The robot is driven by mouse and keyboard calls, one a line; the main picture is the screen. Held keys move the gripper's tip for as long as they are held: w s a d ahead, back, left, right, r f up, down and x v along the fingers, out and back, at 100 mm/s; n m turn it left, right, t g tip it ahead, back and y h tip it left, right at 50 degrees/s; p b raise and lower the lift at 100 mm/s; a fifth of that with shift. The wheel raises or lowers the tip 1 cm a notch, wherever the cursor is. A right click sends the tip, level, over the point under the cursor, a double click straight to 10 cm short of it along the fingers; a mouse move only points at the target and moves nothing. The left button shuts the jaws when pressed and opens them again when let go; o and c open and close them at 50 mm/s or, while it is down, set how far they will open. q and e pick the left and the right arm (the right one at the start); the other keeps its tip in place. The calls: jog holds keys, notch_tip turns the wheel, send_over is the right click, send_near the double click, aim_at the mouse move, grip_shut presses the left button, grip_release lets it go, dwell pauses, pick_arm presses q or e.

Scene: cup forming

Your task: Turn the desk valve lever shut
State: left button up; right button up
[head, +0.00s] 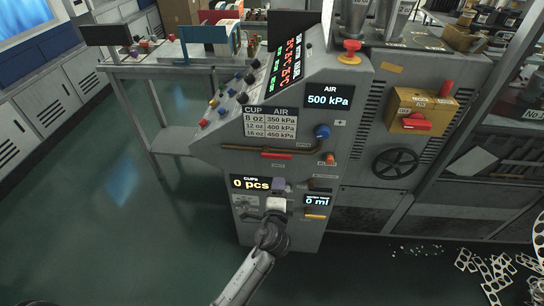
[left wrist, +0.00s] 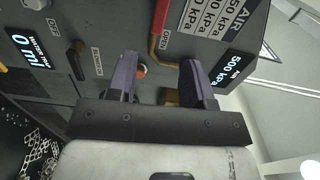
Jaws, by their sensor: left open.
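My right gripper is out of view.
An orange knob (head: 330,158) and a blue knob (head: 322,131) sit close by on the desk. A black handwheel (head: 395,163) and a yellow box with a red switch (head: 417,121) are to the right. Perforated scrap lies on the floor at right. The floor at left is clear.

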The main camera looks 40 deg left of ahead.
aim_at(282, 158)
pick_arm(q)
jog(key=b+x, duration=0.3)
jog(key=x, duration=1.1)
jog(key=shift+s+a, duration=0.1)
grip_shut()
dwell(0.3)
